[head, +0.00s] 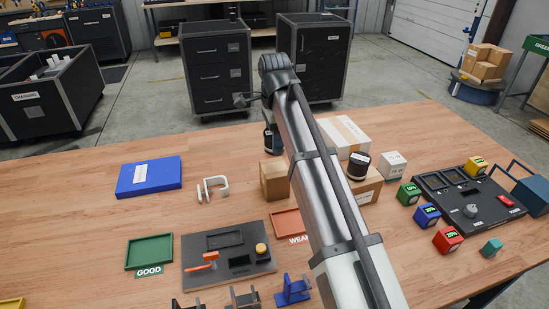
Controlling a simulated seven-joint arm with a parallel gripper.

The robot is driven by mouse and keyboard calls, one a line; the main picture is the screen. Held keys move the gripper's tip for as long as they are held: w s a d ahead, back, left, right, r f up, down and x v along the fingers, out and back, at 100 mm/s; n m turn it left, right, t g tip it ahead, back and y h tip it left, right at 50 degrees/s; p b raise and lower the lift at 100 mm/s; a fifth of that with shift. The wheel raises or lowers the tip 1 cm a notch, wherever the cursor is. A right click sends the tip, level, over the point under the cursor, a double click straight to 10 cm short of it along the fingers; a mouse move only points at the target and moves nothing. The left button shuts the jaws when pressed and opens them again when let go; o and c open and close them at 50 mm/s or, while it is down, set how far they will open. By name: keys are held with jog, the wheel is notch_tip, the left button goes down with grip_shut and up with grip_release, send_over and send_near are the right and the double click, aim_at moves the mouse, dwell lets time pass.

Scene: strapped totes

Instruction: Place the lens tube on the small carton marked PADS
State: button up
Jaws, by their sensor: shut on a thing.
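My arm crosses the middle of the view, and its wrist bends down at the far end. My gripper (270,138) shows only as a small dark part left of the arm, above the table. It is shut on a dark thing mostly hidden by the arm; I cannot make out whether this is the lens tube. A small brown carton (273,181) stands just below it in the picture. A black cylinder with a pale band (358,166) stands upright on another brown carton (367,189) right of the arm. No PADS marking is legible.
A white carton (346,136) and a small white box (392,165) stand nearby. Coloured cubes (428,214) and a dark panel (470,200) are at right. A blue box (149,177), white bracket (213,189), green tray (149,251) and dark board (228,270) are at left.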

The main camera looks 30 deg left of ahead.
jog(key=shift+f, duration=3.15)
jog(key=o, duration=1.3)
jog(key=shift+f, duration=0.1)
jog(key=shift+c, duration=0.2)
notch_tip(320, 180, up, 12)
jog(key=shift+r, duration=0.15)
